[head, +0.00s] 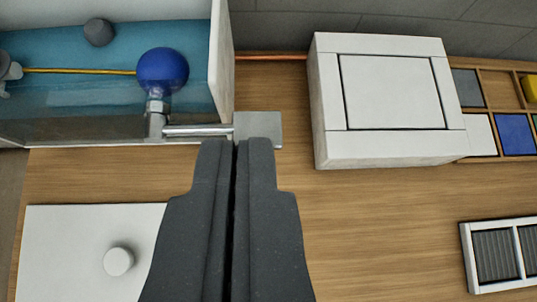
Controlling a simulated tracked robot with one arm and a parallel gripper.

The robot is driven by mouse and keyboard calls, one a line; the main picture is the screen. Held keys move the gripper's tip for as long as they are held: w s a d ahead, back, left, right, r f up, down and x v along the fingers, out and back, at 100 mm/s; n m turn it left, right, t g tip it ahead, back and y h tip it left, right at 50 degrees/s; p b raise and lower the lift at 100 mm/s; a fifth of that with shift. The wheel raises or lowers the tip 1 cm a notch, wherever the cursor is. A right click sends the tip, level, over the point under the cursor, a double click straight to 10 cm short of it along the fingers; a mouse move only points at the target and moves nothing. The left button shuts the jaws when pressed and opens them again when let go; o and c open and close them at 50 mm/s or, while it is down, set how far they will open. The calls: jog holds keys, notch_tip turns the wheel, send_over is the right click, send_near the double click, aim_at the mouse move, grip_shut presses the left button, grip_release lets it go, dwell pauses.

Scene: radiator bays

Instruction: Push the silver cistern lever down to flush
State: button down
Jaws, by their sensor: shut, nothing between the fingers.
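The silver cistern lever (259,128) sticks out to the right from the front of the open cistern (70,130). It has a thin rod that ends in a flat, square paddle. My gripper (236,142) is shut and empty. Its fingertips are at the lower edge of the paddle in the picture and overlap its lower left corner; I cannot tell whether they touch it. Inside the cistern are blue water, a blue ball (163,70) and a yellow rod (78,71).
A white box (330,110) with a square panel stands to the right. A wooden compartment tray (497,85) with coloured tiles is beyond it. A white plate with a round knob (118,261) lies at lower left, and a white grille (503,254) at lower right. Wooden surface between them is clear.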

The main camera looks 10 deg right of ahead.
notch_tip(320, 180, down, 8)
jog(key=w+d+g+p, duration=0.1)
jog(key=shift+w+r, duration=0.2)
jog(key=shift+w, duration=0.05)
jog(key=shift+d, duration=0.1)
jog(key=p, duration=0.2)
send_over(261, 121)
jog(key=s, duration=0.3)
notch_tip(261, 121, down, 7)
jog(key=shift+r, duration=0.1)
notch_tip(261, 121, down, 2)
jog(key=shift+f, duration=0.25)
jog(key=shift+w+f, duration=0.1)
jog(key=shift+f, duration=0.8)
